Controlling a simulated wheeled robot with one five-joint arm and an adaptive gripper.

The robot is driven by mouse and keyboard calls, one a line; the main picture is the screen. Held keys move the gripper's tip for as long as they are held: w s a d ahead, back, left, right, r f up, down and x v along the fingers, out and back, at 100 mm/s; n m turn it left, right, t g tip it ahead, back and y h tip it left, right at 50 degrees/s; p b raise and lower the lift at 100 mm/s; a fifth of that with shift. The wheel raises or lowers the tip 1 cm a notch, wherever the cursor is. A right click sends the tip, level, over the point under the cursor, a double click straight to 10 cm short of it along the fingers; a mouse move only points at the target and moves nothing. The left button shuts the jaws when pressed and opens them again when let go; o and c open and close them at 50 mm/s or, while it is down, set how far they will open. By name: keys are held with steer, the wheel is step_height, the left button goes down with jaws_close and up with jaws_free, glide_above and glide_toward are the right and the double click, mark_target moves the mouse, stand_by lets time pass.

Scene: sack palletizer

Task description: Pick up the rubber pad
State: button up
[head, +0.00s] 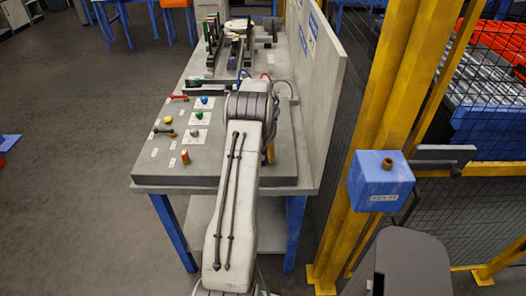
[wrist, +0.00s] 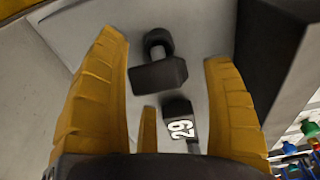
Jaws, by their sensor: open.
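My gripper (wrist: 165,48) is open and empty in the wrist view, with its yellow fingers wide apart. Between them is a black block-shaped piece (wrist: 160,75) with a round black knob (wrist: 158,43) at its far side. It may be the rubber pad; I cannot tell for sure. Nearer the palm is a second dark piece (wrist: 178,110) with a white label reading 29. The fingers appear clear of both pieces. In the head view, my arm hides these pieces and most of my gripper; only a bit of a yellow finger (head: 270,153) shows.
The grey bench (head: 185,181) carries several small coloured knobs, such as a green one (head: 199,115), left of my arm. A grey panel (head: 318,90) walls its right side. Dark racks (head: 243,45) stand at the back. A yellow post (head: 375,120) rises further right.

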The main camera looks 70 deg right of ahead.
steer(key=shift+c, duration=0.2)
steer(key=c, duration=1.4)
